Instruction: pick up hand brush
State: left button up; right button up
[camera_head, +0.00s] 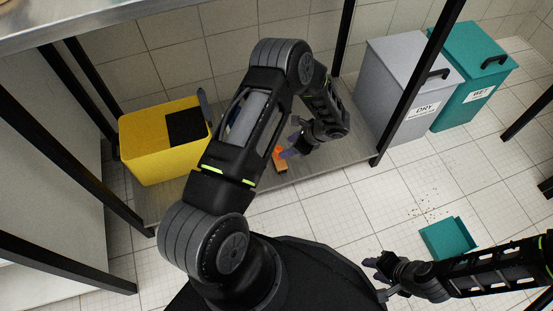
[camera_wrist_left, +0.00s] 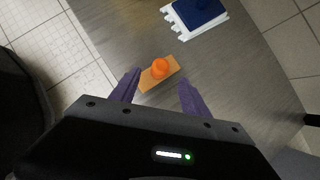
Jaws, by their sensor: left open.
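A small tan block with a round orange knob, which looks like the hand brush (camera_wrist_left: 159,71), lies on the grey metal lower shelf. In the head view the hand brush (camera_head: 279,158) is near the shelf's front edge, partly hidden by my gripper. My left gripper (camera_head: 293,139) is over it with fingers spread. In the left wrist view the brush shows between and just beyond the purple fingertips of this gripper (camera_wrist_left: 160,80), not gripped. My right gripper (camera_head: 377,280) is low at the right, its fingers apart and empty.
A yellow bin (camera_head: 160,158) stands on the shelf at left. A blue-and-white item (camera_wrist_left: 197,15) lies beyond the brush. Grey DRY (camera_head: 395,85) and teal WET (camera_head: 468,70) bins stand right. A teal dustpan (camera_head: 447,238) lies on the floor near dark crumbs (camera_head: 428,202). Black table legs frame the shelf.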

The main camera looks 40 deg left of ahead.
aim_at(278, 152)
pick_arm(q)
jog(key=shift+f, duration=0.1)
jog(key=shift+b+x, duration=0.4)
jog(key=shift+x, duration=0.85)
jog(key=shift+s+f, duration=0.1)
jog(key=b+x, duration=0.2)
jog(key=x, duration=0.2)
jog(key=shift+f, duration=0.2)
jog(key=shift+a+f, duration=0.25)
jog(key=shift+a, duration=0.05)
jog(key=shift+c, duration=0.2)
grip_shut()
